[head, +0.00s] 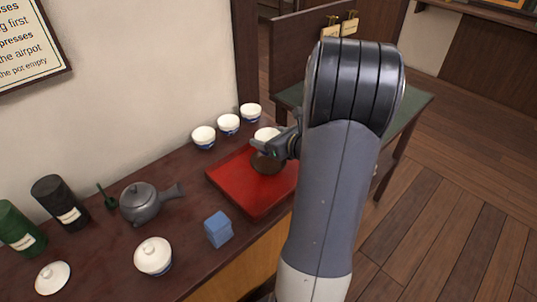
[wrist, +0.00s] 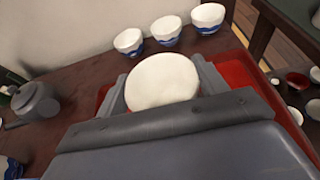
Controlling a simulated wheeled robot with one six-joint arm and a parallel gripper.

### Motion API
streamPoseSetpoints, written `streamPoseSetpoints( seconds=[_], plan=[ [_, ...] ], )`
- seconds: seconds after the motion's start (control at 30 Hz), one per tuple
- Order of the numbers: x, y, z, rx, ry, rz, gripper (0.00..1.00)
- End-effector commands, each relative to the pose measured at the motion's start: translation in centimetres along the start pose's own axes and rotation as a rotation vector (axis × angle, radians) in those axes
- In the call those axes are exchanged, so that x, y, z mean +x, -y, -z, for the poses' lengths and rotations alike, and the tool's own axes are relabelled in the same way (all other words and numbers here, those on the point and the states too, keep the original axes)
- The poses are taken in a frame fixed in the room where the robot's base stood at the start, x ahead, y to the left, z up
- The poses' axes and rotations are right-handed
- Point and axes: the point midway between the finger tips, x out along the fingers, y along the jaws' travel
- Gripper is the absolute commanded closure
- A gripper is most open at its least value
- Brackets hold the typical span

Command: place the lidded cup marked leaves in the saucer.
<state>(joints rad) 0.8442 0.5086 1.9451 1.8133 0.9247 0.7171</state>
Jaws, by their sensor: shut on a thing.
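My gripper (head: 277,146) is shut on a white cup (head: 266,133) over the red tray (head: 240,190). In the wrist view the cup's round white top (wrist: 162,80) shows between the fingers; its side and any mark are hidden. A dark brown saucer (head: 268,164) lies on the tray, just below and in front of the gripper. I cannot tell whether the cup touches the saucer. A white lidded cup (head: 153,254) with a knob stands at the front of the table; no mark is readable.
Several white cups (head: 204,138) stand along the wall behind the tray. A grey teapot (head: 141,203), a blue cube (head: 218,229), a black canister (head: 60,201), a green canister (head: 20,229) and a white lid (head: 52,278) stand or lie to the left.

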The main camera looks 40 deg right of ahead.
Motion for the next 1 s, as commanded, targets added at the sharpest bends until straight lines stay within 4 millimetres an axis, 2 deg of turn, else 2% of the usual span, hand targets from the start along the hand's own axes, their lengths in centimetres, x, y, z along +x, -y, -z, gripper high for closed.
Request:
streamPoseSetpoints(
  seconds=[0.37,0.83,0.87,1.0],
  plan=[
    [1.6,0.0,4.4,0.001,0.0,-0.002,0.58],
    [1.9,0.0,5.1,-0.002,0.001,0.0,0.58],
    [1.9,0.0,5.0,-0.002,0.001,0.0,0.3],
    [1.8,0.0,4.9,-0.002,0.0,0.0,0.19]
  ],
)
